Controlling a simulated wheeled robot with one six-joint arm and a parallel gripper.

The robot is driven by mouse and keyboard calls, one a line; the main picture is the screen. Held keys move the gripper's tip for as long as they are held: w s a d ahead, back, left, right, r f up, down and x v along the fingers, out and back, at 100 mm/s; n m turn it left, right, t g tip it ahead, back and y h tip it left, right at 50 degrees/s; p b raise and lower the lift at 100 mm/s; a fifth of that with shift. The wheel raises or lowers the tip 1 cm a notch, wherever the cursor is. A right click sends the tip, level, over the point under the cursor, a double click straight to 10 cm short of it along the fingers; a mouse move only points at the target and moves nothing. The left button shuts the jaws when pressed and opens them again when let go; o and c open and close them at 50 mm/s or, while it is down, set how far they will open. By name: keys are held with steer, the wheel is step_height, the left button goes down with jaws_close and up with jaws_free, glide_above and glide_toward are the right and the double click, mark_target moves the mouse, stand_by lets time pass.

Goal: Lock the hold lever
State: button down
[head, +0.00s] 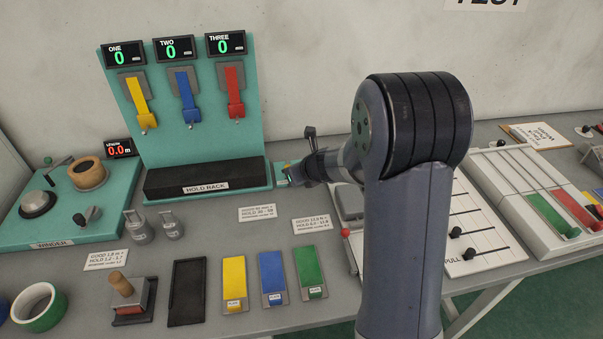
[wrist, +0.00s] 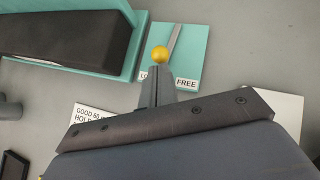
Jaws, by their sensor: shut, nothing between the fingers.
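The hold lever's teal plate (wrist: 183,52) shows in the wrist view, with a FREE label at its lower right and a partly hidden label starting "LO" at its lower left. The grey lever bar (wrist: 175,39) slants down and left to a yellow ball knob (wrist: 160,54), nearer the "LO" side. My gripper (wrist: 158,71) is shut and empty, its fingertips right at the knob; I cannot tell whether they touch. In the head view the plate (head: 283,178) sits right of the hold rack, and my gripper (head: 293,174) is over it, hiding most of the lever.
The black hold rack (head: 208,176) stands just left of the lever plate. Printed cards (head: 257,213) lie in front. Yellow, blue and green plates (head: 272,272) lie nearer the front edge. A grey device (head: 350,204) is to the right, partly behind my arm.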

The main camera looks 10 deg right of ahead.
steer(key=shift+a+m+h, duration=0.5)
steer(key=shift+a, duration=0.05)
steer(key=shift+d, duration=0.15)
steer(key=shift+w+d, duration=0.45)
steer(key=shift+d, duration=0.15)
